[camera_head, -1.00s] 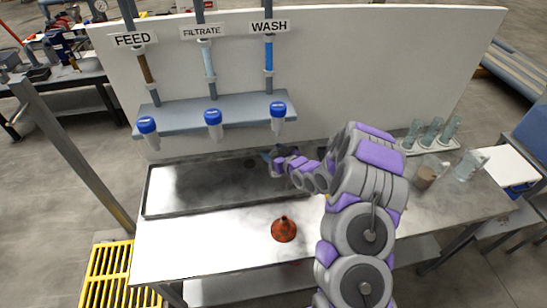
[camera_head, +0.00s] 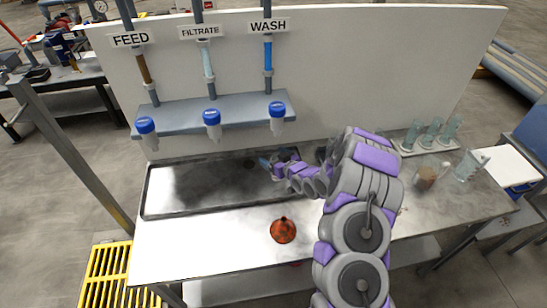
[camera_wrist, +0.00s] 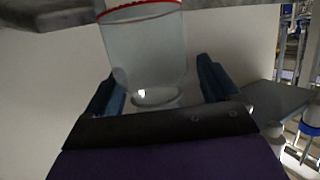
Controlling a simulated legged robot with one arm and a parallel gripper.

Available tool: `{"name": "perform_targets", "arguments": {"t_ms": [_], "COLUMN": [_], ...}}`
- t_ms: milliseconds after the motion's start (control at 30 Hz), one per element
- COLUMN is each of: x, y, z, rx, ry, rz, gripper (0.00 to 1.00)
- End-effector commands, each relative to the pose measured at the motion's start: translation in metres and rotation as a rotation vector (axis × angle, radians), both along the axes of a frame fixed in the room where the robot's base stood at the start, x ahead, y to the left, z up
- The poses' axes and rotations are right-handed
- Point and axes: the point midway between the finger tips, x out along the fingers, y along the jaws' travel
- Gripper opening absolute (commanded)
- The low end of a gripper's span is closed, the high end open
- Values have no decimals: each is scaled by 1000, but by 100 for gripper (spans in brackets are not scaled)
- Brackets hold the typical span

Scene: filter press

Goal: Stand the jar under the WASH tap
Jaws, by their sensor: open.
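In the wrist view a clear jar (camera_wrist: 148,55) with a red rim shows just ahead of and between the fingers of my gripper (camera_wrist: 160,92). The gripper is open, and I cannot tell whether its fingers touch the jar. The jar's lower end is partly hidden by the gripper. In the head view my gripper (camera_head: 273,164) is low over the right end of the tray (camera_head: 190,190), below the WASH tap (camera_head: 277,126). The tap has a blue top and a clear lower part. I cannot make out the jar there.
The FEED tap (camera_head: 147,132) and FILTRATE tap (camera_head: 212,124) hang to the left on the same shelf (camera_head: 180,115). An orange-red funnel (camera_head: 283,230) is on the bench front. A cup with brown contents (camera_head: 426,176), a clear beaker (camera_head: 470,165) and a glassware rack (camera_head: 432,146) stand at right.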

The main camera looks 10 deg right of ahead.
Motion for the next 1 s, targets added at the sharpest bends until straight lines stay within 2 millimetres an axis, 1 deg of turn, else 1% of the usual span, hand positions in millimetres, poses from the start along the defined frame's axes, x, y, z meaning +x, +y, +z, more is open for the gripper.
{"name": "perform_targets", "arguments": {"t_ms": [67, 167, 367, 600, 700, 900, 1000], "x": [0, -8, -36, -74, -86, -101, -104], "y": [0, -4, -18, -35, -40, -46, -47], "z": [2, 4, 16, 27, 31, 36, 37], "rx": [0, 1, 2, 2, 2, 0, 0], "ry": [0, 2, 0, 2, 1, 0, 1], "rz": [-1, -2, -4, -4, -2, -1, 1], "gripper": [88, 88, 88, 88, 88, 88, 88]}}
